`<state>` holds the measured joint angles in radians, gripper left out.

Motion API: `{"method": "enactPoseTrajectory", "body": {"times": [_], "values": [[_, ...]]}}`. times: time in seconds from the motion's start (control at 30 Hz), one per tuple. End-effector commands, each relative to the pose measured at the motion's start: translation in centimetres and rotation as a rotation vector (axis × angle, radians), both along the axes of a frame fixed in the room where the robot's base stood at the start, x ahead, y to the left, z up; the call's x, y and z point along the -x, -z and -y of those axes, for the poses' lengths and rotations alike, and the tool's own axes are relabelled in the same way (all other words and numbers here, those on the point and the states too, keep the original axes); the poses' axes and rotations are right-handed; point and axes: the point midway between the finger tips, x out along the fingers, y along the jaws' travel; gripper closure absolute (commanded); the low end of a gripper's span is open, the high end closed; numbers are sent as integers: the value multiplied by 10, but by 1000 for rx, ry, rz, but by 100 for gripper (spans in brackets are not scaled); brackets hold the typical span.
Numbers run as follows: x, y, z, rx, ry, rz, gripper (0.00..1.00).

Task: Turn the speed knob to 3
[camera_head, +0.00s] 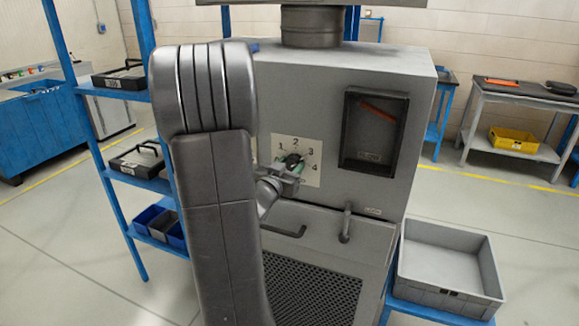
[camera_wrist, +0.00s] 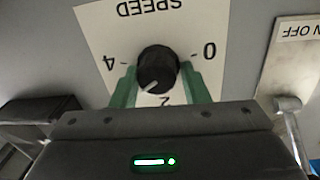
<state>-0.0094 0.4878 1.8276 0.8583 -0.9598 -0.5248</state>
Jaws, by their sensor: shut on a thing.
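The black speed knob (camera_wrist: 157,69) sits on a white dial plate (camera_wrist: 100,30), which appears upside down in the wrist view. The plate shows SPEED, 4 at left, 0 at right and 2 below the knob; the 3 is hidden by a green finger. The knob's white mark points down and slightly left, between the 2 and the hidden 3. My gripper (camera_wrist: 160,90) has one green finger on each side of the knob and is shut on it. In the head view, my gripper (camera_head: 291,167) is at the dial plate (camera_head: 311,176), where 1, 2, 3 and 4 show.
An ON OFF plate (camera_wrist: 291,60) with a metal lever (camera_wrist: 289,104) is close beside the dial. The grey machine (camera_head: 300,90) has a dark framed window (camera_head: 374,130) to the right. A grey bin (camera_head: 447,255) stands at right; a blue shelf rack (camera_head: 148,185) stands at left.

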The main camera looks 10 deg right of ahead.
Motion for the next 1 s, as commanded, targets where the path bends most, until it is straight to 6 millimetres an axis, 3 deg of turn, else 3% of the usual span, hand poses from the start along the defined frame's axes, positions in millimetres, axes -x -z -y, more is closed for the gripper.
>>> {"method": "enactPoseTrajectory", "body": {"times": [0.47,0.5,0.6,1.0], "values": [[1,1,1,98,5,-68,81],[1,1,2,98,6,-68,57],[1,1,1,97,5,-67,41],[8,1,-6,97,2,-66,41]]}}
